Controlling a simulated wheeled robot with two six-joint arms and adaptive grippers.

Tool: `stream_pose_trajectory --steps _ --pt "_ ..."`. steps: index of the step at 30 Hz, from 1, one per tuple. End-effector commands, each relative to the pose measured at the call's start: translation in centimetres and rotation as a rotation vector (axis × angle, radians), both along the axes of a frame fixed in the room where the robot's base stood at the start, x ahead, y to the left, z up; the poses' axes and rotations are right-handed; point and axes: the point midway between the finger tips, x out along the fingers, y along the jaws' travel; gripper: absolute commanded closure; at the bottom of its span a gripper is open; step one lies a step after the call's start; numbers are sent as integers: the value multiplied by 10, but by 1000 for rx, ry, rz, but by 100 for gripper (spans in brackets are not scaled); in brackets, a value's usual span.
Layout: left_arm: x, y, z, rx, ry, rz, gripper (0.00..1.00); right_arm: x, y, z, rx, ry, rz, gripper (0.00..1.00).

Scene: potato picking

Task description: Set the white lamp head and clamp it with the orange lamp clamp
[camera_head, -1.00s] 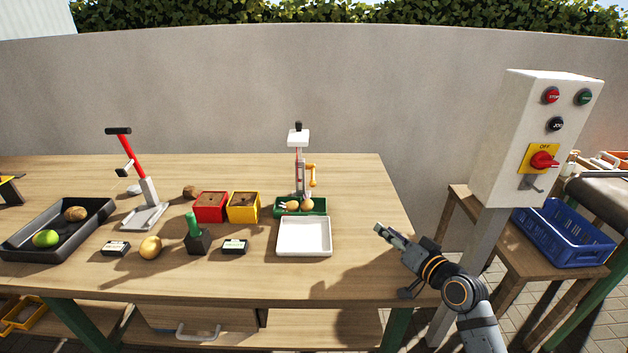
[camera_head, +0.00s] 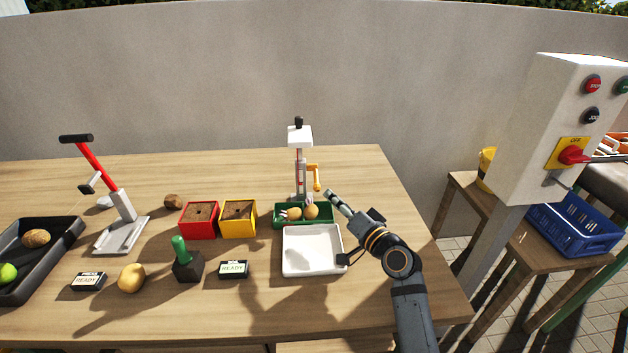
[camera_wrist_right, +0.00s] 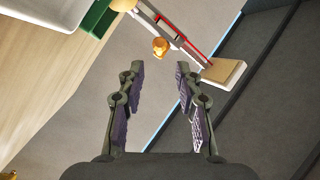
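The white lamp head (camera_head: 299,135) sits high on an upright post behind the green tray. The orange lamp clamp (camera_head: 316,178) sticks out on the right of the post, below the head. My right gripper (camera_head: 335,198) is just right of and in front of the clamp, apart from it. In the right wrist view my gripper (camera_wrist_right: 160,78) has its fingers apart with nothing between them. The orange clamp (camera_wrist_right: 160,47) shows ahead of the fingertips, and the white lamp head (camera_wrist_right: 222,74) is ahead and right. My left gripper is not in view.
A green tray (camera_head: 281,223) with potatoes stands at the post's foot, and a white tray (camera_head: 313,273) lies in front, close to my right arm. Red (camera_head: 200,232) and yellow (camera_head: 238,231) boxes stand left. A control box (camera_head: 560,130) stands right of the table.

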Motion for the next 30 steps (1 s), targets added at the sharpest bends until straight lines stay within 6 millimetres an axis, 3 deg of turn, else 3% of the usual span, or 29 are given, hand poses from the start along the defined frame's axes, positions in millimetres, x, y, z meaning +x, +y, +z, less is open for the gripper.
stream_pose_trajectory --steps 5,12,17,24,30 --pt "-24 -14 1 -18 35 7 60 34 18 3 6 0 2 65" --pt "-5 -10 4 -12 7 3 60 72 38 1 2 1 2 65" --pt "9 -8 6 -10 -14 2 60 83 43 1 1 0 1 65" --pt "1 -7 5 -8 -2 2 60 84 44 0 1 1 1 65" --pt "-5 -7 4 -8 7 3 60 84 44 0 1 1 1 90"
